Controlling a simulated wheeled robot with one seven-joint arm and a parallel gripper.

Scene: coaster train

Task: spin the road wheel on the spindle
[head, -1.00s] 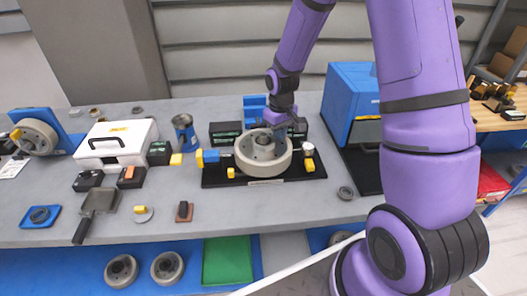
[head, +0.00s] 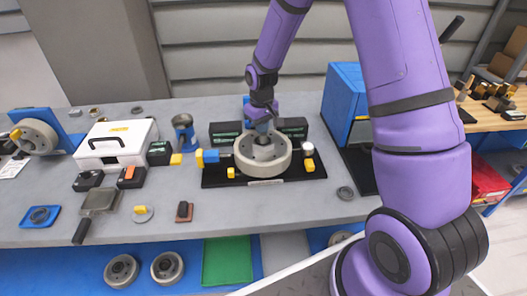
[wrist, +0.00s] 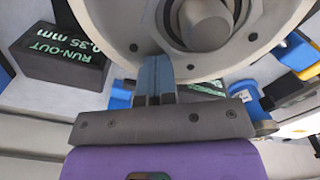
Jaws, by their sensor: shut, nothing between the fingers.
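The grey road wheel (head: 270,168) lies flat on its black base (head: 313,170) in the middle of the bench. My gripper (head: 263,131) is over the far part of the wheel, pointing down. In the wrist view my blue-grey fingers (wrist: 154,78) are shut together with nothing between them. Their tips overlap the wheel's rim and face (wrist: 110,25) beside the hub. I cannot tell whether they touch it.
A black block marked RUN-OUT (wrist: 65,52) stands by the wheel. A blue-and-yellow part (head: 207,158) is left of it, and a silver knob (head: 308,150) is right. A blue cabinet (head: 343,105) stands at the right, a white case (head: 117,140) at the left.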

